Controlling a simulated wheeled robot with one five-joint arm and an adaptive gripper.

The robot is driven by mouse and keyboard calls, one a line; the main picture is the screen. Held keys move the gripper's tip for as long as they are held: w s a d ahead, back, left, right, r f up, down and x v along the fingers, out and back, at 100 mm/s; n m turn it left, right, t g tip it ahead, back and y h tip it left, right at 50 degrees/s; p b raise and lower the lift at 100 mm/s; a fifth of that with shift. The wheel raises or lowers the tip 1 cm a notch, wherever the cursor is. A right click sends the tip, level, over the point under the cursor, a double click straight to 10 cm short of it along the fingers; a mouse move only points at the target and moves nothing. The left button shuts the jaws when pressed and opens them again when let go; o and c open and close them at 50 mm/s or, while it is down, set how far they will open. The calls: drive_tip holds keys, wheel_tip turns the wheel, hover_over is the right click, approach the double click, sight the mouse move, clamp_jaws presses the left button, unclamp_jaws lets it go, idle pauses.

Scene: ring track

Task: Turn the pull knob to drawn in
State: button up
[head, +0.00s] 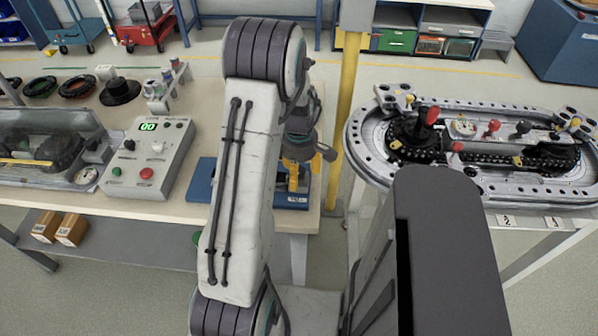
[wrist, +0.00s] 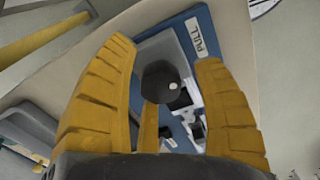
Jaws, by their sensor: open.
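The pull knob (wrist: 160,82) is a dark, faceted knob in the wrist view, on a blue base with a white label (wrist: 196,37) reading "PULL". My gripper (wrist: 164,54) has its yellow fingers spread, one on each side of the knob. Gaps show between the knob and both fingers, so it is not gripped. How far the knob stands out cannot be told. In the head view the blue base (head: 199,181) lies at the right end of the bench, mostly behind my arm. My yellow gripper (head: 293,176) shows partly above it; the knob is hidden there.
Left of the base on the bench (head: 100,205) stands a grey control box (head: 150,160) with buttons and a green display. A clear-covered case (head: 50,150) is further left. A ring track (head: 365,150) on another table stands at right, beyond a yellow post (head: 342,110).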

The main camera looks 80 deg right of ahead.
drive_tip(key=shift+f, duration=0.15)
drive_tip(key=shift+c, duration=0.2)
drive_tip(key=c, duration=1.2)
